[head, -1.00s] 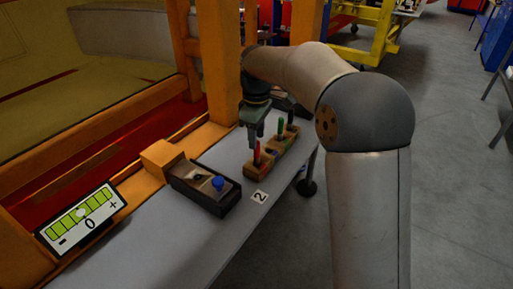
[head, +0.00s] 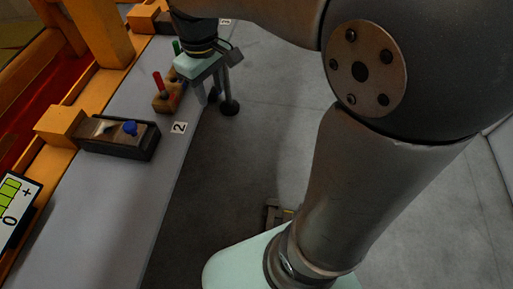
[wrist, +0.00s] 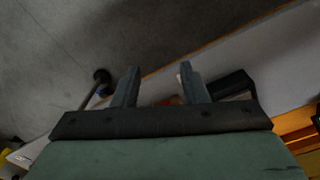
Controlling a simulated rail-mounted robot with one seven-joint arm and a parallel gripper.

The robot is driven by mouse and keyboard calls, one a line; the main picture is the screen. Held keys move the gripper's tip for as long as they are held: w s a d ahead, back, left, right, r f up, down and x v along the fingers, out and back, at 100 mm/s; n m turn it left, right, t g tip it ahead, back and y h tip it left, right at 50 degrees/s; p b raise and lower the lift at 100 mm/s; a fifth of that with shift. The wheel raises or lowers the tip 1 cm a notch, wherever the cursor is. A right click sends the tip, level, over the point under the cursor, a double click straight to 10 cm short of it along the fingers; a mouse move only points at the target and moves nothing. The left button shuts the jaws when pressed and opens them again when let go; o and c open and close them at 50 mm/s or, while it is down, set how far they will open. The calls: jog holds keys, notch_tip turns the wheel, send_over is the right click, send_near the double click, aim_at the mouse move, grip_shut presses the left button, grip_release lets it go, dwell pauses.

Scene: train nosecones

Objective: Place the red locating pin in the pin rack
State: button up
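The red locating pin (head: 159,82) stands upright in the wooden pin rack (head: 166,102) on the grey bench in the head view. My gripper (head: 212,96) is just right of the rack in that view, over the bench edge. In the wrist view my gripper's fingers (wrist: 159,68) are apart with nothing held between them. A small patch of red shows low between the fingers there, too hidden to identify. A green pin (head: 177,47) stands behind the red one, partly hidden by my gripper, which also covers part of the rack.
A black fixture with a blue knob (head: 130,128) sits on the bench (head: 120,205), left of the number 2 label (head: 179,128). A charge-style gauge panel (head: 15,207) is at the left edge. Orange frame posts (head: 98,35) line the bench's far side. Open floor lies right.

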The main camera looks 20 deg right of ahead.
jog(key=s+d+f+m, duration=0.2)
jog(key=s+f+m, duration=0.1)
jog(key=s, duration=0.4)
jog(key=s+d+f+m, duration=0.3)
jog(key=s+f, duration=0.2)
jog(key=s, duration=0.3)
